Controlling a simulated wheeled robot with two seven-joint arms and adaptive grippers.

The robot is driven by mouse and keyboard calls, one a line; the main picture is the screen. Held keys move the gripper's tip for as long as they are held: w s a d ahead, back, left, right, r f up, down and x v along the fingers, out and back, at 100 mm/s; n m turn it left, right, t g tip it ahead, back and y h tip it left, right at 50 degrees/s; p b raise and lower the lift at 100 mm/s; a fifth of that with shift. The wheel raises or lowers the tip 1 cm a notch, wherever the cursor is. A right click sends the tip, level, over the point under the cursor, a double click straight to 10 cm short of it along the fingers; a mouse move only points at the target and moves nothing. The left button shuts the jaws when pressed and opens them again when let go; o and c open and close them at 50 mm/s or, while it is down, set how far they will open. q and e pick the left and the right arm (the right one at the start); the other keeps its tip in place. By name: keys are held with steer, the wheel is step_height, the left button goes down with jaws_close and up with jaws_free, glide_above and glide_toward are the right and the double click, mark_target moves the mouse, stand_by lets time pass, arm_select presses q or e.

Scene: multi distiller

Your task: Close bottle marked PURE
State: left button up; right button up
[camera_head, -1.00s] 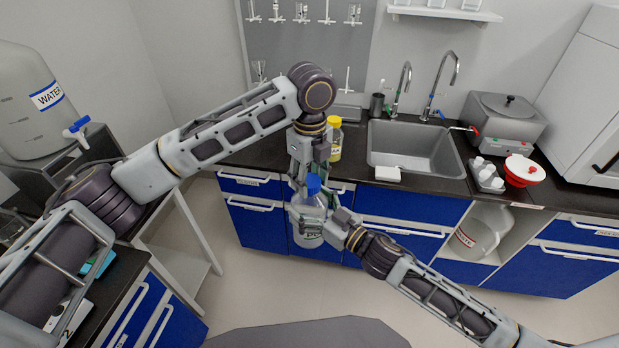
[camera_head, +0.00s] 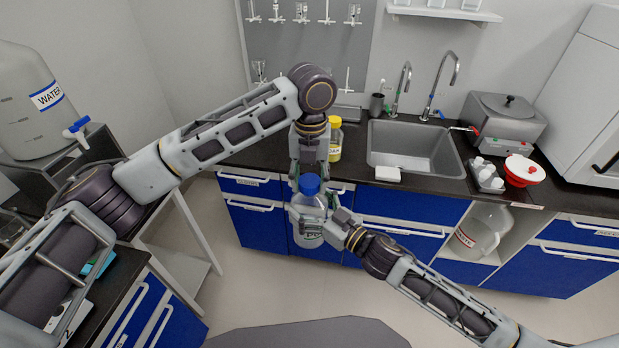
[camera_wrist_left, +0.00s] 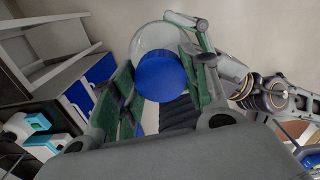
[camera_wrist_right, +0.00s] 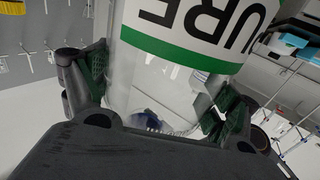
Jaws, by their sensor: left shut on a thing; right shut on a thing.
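A clear bottle (camera_head: 308,215) hangs in front of the blue cabinets, roughly upright, with a blue cap (camera_head: 309,184) at its top. My right gripper (camera_head: 336,226) is shut on the bottle's body. In the right wrist view the bottle (camera_wrist_right: 160,85) lies between the fingers, with "URE" visible on its green-banded label (camera_wrist_right: 190,30). My left gripper (camera_head: 308,172) comes from above and is shut on the blue cap. The left wrist view shows the cap (camera_wrist_left: 162,76) between the fingers, over the bottle (camera_wrist_left: 158,38). The seating of the cap's lower edge is hidden.
A yellow-capped bottle (camera_head: 335,140) stands on the counter just behind my left gripper. A sink (camera_head: 415,148), a grey bath (camera_head: 505,120) and a red bowl (camera_head: 523,171) are to the right. A WATER container (camera_head: 35,110) stands at left.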

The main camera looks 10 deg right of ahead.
arm_select(q)
steer(key=m, duration=0.4)
steer(key=shift+w+m, duration=0.2)
steer(key=shift+m, duration=2.7)
steer(key=o, duration=0.7)
steer(key=shift+s, duration=0.15)
steer(key=shift+r, duration=0.1)
steer(key=shift+r, duration=2.2)
steer(key=shift+c, duration=0.3)
